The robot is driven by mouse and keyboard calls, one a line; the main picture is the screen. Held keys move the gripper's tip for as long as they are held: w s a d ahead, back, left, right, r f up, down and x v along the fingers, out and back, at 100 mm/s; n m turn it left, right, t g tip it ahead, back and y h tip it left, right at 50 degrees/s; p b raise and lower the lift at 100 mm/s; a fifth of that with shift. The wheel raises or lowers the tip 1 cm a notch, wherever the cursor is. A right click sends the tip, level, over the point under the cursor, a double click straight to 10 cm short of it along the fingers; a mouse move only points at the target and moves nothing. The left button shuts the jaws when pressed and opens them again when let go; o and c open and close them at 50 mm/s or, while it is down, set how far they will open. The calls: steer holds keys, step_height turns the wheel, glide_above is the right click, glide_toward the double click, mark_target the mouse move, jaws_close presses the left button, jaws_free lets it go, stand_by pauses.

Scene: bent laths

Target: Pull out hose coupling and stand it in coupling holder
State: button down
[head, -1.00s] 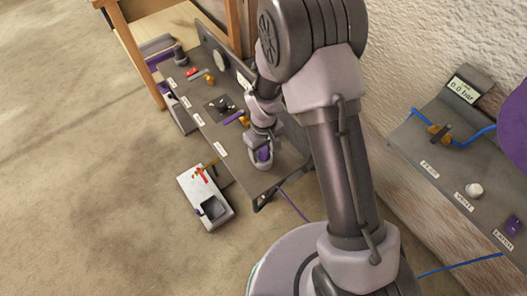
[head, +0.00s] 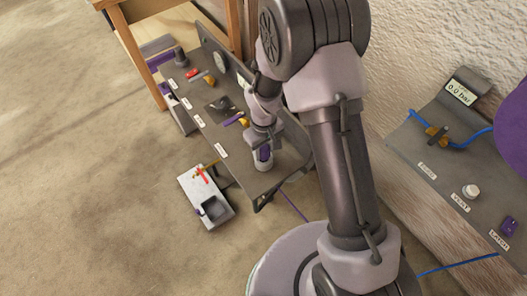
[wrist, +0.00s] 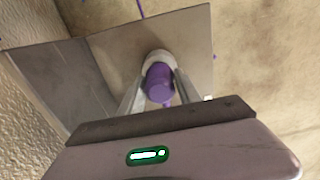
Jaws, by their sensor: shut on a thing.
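The hose coupling is a purple, rounded plug (wrist: 159,80) at the centre of the wrist view, with a pale collar at its far end. I cannot tell whether the pale collar is seated in the panel. I cannot tell for sure which thing is the coupling holder.
The grey panel (head: 205,125) carries labels and small fittings. A white block with a dark square recess (head: 188,184) lies on the floor to its left. A second panel with a gauge (head: 415,150) and blue hose stands at right, by the rough wall. Open floor lies left.

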mark_target(264, 147)
steer(key=shift+r+p, duration=1.5)
steer(key=shift+r, duration=0.65)
